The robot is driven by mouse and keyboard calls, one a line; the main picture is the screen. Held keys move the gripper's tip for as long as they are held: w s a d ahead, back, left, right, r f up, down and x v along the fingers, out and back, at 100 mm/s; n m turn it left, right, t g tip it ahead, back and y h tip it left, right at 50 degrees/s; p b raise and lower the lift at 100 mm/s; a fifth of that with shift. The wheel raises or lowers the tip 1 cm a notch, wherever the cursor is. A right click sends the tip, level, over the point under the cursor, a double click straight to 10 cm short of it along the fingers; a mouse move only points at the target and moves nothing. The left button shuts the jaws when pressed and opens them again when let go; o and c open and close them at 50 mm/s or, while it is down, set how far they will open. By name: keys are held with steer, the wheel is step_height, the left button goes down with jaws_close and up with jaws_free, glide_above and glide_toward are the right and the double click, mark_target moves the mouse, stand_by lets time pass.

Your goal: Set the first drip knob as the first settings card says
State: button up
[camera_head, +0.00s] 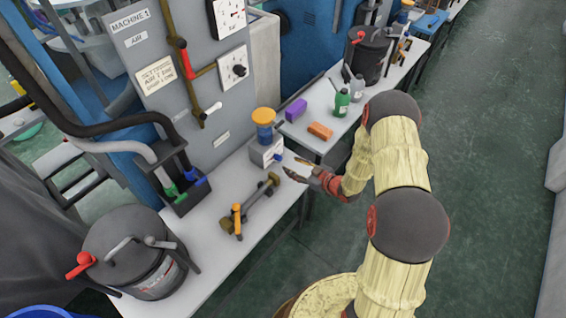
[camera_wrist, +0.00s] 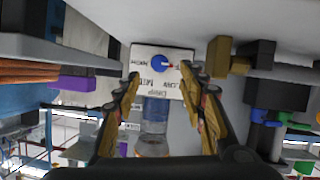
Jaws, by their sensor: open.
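The first drip knob (camera_head: 278,157) is a small blue knob on the front of a pale grey box (camera_head: 258,155) under an orange-capped blue oiler. In the wrist view the blue knob (camera_wrist: 157,64) sits on a white face with printed labels, upside down; its red-and-white pointer is toward the right of the picture. A cream settings card (camera_head: 157,75) is on the grey Machine 1 panel; its small print is hard to read. My gripper (camera_head: 297,168) is open and empty, just in front of the knob. In the wrist view its fingers (camera_wrist: 160,80) stand on either side of the knob, apart from it.
A brass-and-dark fixture (camera_head: 250,205) lies on the white bench left of the box. A dark pot (camera_head: 135,255) stands nearer. The floor at right is clear.

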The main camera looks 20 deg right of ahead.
mark_target(280, 161)
steer(key=b+x, duration=0.1)
steer(key=x, duration=0.5)
steer(key=shift+b, duration=0.3)
steer(key=shift+w+a+f, duration=0.2)
steer(key=shift+w+a, duration=0.05)
steer(key=shift+w, duration=0.35)
steer(key=shift+c, duration=0.3)
jaws_close()
